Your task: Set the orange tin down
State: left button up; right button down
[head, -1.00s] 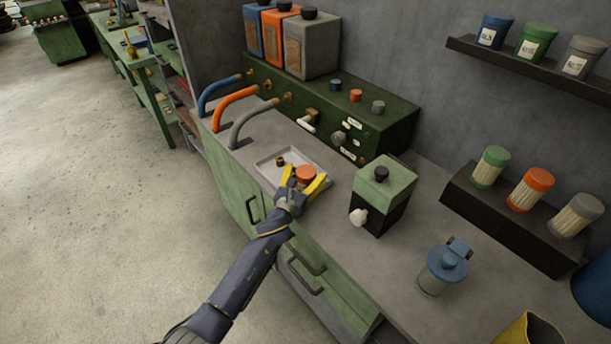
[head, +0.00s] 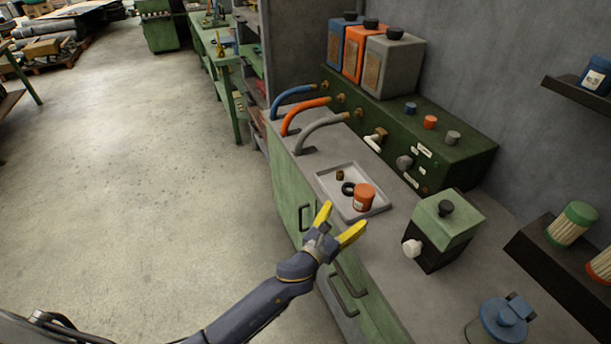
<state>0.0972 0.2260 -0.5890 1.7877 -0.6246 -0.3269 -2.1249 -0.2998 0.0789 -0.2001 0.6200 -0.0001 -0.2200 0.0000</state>
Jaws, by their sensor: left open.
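The orange tin (head: 363,197) is a small cylinder with an orange lid. It stands upright in the shallow grey tray (head: 326,176) on the counter, at the tray's near right part. My left gripper (head: 341,222) has yellow fingers, spread open and empty. It is just in front of the tin in the picture, apart from it, near the counter's front edge. A black ring (head: 348,188) and a small brass piece (head: 340,175) lie in the tray beside the tin. My right gripper is not in view.
A green and black box (head: 443,229) with a white knob stands right of the tray. Blue, orange and grey hoses (head: 321,130) arch over the counter behind it. A blue-lidded jar (head: 502,319) is at the lower right. Open floor lies left.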

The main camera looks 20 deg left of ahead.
pick_arm(q)
jog(key=s+a+f+n+g+y, duration=0.2)
jog(key=s+a+f+n, duration=0.3)
jog(key=f+n, duration=0.6)
jog(key=s+a+f+n+g+y, duration=0.1)
jog(key=s+a+f+n+g, duration=0.45)
jog(key=f, duration=0.85)
jog(key=s+a+f+n+t+y, duration=0.1)
jog(key=s+a+f+n+y, duration=0.1)
jog(key=s+f+n, duration=0.75)
jog(key=s+a+f+n+g+y, duration=0.1)
jog(key=s+a+f+n+g, duration=0.15)
jog(key=s+f, duration=0.5)
jog(key=s+a+f+n+g, duration=0.25)
jog(key=s+f, duration=0.35)
jog(key=f, duration=0.3)
jog(key=s+a+f+n+g, duration=0.1)
jog(key=s+f+n, duration=0.1)
jog(key=s, duration=0.5)
jog(key=s+a+f+n+g, duration=0.1)
jog(key=s+a+f+n, duration=0.1)
jog(key=s, duration=0.6)
jog(key=s+a+f+n+g+y, duration=0.1)
jog(key=s+f+n, duration=0.1)
jog(key=s+f, duration=0.2)
jog(key=s, duration=0.3)
jog(key=shift+s+a+g, duration=0.25)
jog(key=shift+s+g, duration=0.1)
jog(key=shift+s, duration=0.05)
